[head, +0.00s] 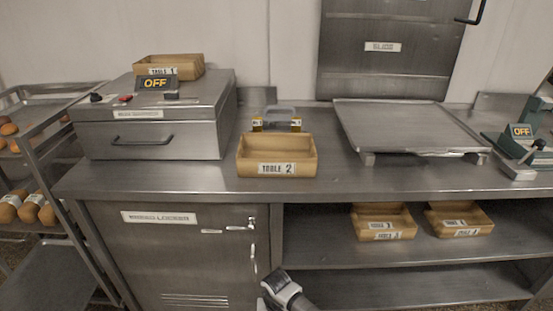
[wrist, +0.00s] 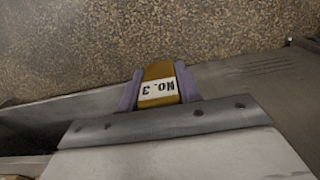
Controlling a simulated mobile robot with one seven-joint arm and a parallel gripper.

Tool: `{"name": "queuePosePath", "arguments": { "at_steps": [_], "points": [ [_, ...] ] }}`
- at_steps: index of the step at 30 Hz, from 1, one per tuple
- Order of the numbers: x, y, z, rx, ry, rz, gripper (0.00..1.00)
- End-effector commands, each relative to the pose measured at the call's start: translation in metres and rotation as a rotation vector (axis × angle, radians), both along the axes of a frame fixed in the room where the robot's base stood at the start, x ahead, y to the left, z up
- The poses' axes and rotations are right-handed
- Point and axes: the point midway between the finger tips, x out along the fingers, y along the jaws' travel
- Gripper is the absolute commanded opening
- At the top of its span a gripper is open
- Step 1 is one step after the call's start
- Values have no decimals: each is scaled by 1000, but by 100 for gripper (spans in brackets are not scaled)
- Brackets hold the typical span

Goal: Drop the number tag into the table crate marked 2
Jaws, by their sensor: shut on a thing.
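My gripper (wrist: 159,78) is shut on a yellow-brown number tag (wrist: 158,92) with a white label reading "No. 3", upside down in the wrist view. The tag sits between the two purple-grey fingers, above a speckled floor. In the head view only a piece of my arm shows at the bottom centre, in front of the counter, and the held tag cannot be made out. The crate marked "TABLE 2" (head: 277,169) is an open tan box near the counter's front edge. The part of its inside that shows looks empty.
Two yellow tags (head: 257,124) stand by a clear holder (head: 275,113) behind that crate. The "TABLE 1" crate (head: 169,71) sits on a metal machine (head: 190,140). Two more crates (head: 384,235) (head: 460,233) are on the shelf below. A raised metal plate (head: 400,125) stands right.

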Motion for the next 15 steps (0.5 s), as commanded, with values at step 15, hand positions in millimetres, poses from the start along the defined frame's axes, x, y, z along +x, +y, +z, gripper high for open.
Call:
{"name": "queuePosePath", "arguments": {
  "at_steps": [15],
  "points": [
    [7,3,20,-2,-21,38,11]
  ]
}}
